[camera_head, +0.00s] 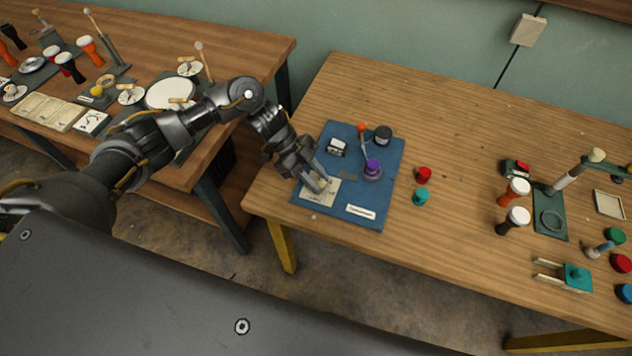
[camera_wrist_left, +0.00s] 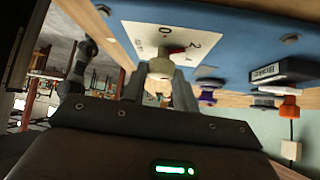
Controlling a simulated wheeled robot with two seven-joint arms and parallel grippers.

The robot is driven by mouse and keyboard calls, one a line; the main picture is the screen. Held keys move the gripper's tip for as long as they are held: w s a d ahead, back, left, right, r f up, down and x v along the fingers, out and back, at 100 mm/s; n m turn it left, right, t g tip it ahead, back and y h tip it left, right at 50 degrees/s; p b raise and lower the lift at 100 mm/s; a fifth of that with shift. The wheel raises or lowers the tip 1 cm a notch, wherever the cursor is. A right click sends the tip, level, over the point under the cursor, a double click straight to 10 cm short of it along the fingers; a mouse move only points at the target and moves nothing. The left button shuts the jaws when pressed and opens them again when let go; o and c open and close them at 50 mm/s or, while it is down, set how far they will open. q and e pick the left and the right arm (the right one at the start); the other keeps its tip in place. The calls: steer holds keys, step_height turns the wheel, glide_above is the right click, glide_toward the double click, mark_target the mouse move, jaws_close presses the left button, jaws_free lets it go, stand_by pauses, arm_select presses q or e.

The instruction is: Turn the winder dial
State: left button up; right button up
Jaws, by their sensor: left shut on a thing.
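The winder dial (camera_wrist_left: 160,67) is a cream knob with a red mark, in front of a white scale plate (camera_wrist_left: 193,38) with printed figures. The plate (camera_head: 316,197) also shows at the near left corner of the blue panel (camera_head: 333,216) in the head view. My left gripper (camera_head: 321,184) reaches down over the plate. In the wrist view its two fingers (camera_wrist_left: 160,88) are shut on the dial, one on each side. In the head view the fingers mostly hide the dial. My right gripper is not in view.
The panel also bears a purple knob (camera_head: 372,167), an orange-topped lever (camera_head: 362,128), a black knob (camera_head: 383,135) and a labelled box (camera_head: 336,147). Red (camera_head: 424,174) and teal (camera_head: 421,196) pieces stand to its right. Small goblet drums (camera_head: 517,190) stand farther right.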

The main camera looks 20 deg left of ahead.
arm_select(q)
steer(key=shift+m+b, duration=0.3)
steer(key=shift+g, duration=0.3)
steer(key=o, duration=1)
steer(key=shift+c, duration=0.2)
steer(key=b+v, duration=0.2)
steer(key=v, duration=0.8)
steer(key=shift+a+r, duration=0.25)
steer(key=shift+r, duration=0.05)
steer(key=shift+w, duration=0.1)
